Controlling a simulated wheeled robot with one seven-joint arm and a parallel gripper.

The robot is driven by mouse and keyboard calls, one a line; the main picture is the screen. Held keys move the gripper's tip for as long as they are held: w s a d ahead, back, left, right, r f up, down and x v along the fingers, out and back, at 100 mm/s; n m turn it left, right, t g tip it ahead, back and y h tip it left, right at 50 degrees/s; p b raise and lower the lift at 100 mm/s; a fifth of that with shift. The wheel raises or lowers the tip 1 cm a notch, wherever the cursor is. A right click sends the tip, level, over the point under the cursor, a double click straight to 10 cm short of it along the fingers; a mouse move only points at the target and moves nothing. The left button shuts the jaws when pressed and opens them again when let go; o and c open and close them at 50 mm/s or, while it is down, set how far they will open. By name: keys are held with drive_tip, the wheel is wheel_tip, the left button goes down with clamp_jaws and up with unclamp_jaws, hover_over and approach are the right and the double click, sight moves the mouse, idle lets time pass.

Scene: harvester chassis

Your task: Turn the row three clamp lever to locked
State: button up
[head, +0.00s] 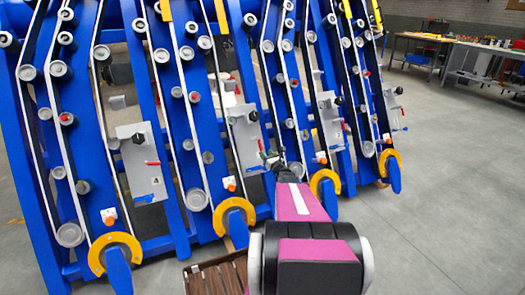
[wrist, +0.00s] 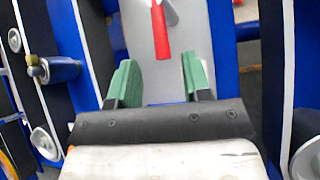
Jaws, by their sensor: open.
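A red clamp lever (wrist: 160,33) hangs from a pale mount on a grey plate (wrist: 150,78) in the wrist view, its handle pointing down the picture toward my gripper. My gripper (wrist: 158,70) is open, with two green fingers apart and nothing held between them. The lever's end lies near the fingertips, in line with the gap between them; I cannot tell its depth, and no contact shows. In the head view my gripper (head: 270,160) is at the second grey plate from the left (head: 246,138), partly hiding it. Row numbers are not readable.
Blue slanted frames with rollers and pale belts stand around the plate. A blue cylinder with a brass end (wrist: 55,70) is left of my gripper. Another red lever (head: 152,163) is on the leftmost plate. Floor at right is clear.

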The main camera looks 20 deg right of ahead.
drive_tip(key=v, duration=0.3)
drive_tip(key=shift+s+d+f, duration=0.1)
drive_tip(key=shift+s, duration=0.2)
drive_tip(key=s+a+n+g+y, duration=0.2)
drive_tip(key=s+a+n+g, duration=0.15)
drive_tip(key=a+n, duration=0.45)
drive_tip(key=s+a+r+n+g+y, duration=0.1)
drive_tip(key=s+a+n+g+y, duration=0.3)
drive_tip(key=a, duration=0.5)
drive_tip(key=s+a+n+g+y, duration=0.1)
drive_tip(key=s+a+n+g, duration=0.1)
drive_tip(key=a+n+g, duration=0.5)
drive_tip(key=s+a+n+g+h, duration=0.2)
drive_tip(key=s+n+h, duration=0.3)
drive_tip(key=s+n, duration=0.3)
drive_tip(key=s+a+r+n+g+h, duration=0.1)
drive_tip(key=s+a+n+g+h, duration=0.2)
drive_tip(key=s+n+h, duration=0.2)
drive_tip(key=s+n, duration=0.3)
drive_tip(key=shift+s+a+r+n+h, duration=0.15)
drive_tip(key=shift+s+n+h, duration=0.15)
drive_tip(key=shift+s, duration=0.1)
drive_tip(key=shift+g, duration=0.25)
